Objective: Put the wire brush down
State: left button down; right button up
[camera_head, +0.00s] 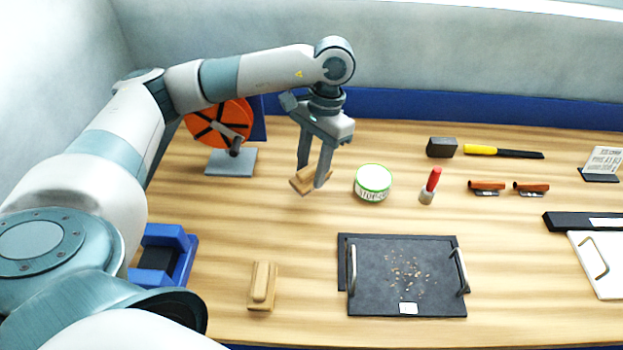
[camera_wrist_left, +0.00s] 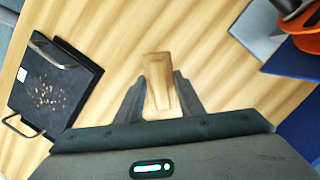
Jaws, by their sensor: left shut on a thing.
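My left gripper (camera_head: 311,178) is shut on a wooden block-like brush (camera_head: 303,182), which I take to be the wire brush. The wrist view shows the brush (camera_wrist_left: 158,72) between both fingers of the gripper (camera_wrist_left: 160,88). The brush is over the back-left part of the table, left of a round white and green tin. Its bristles are hidden, and I cannot tell whether it touches the tabletop. A second wooden brush-like block (camera_head: 262,286) lies at the front left. My right gripper is not in view.
The tin (camera_head: 373,184) is close on the right. An orange reel (camera_head: 219,124) on a grey base stands to the left. A dark tray (camera_head: 435,290) with crumbs lies in front. A blue holder (camera_head: 186,262) is at the left edge.

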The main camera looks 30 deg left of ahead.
aim_at(311, 181)
pick_arm(q)
jog(key=shift+f, duration=0.1)
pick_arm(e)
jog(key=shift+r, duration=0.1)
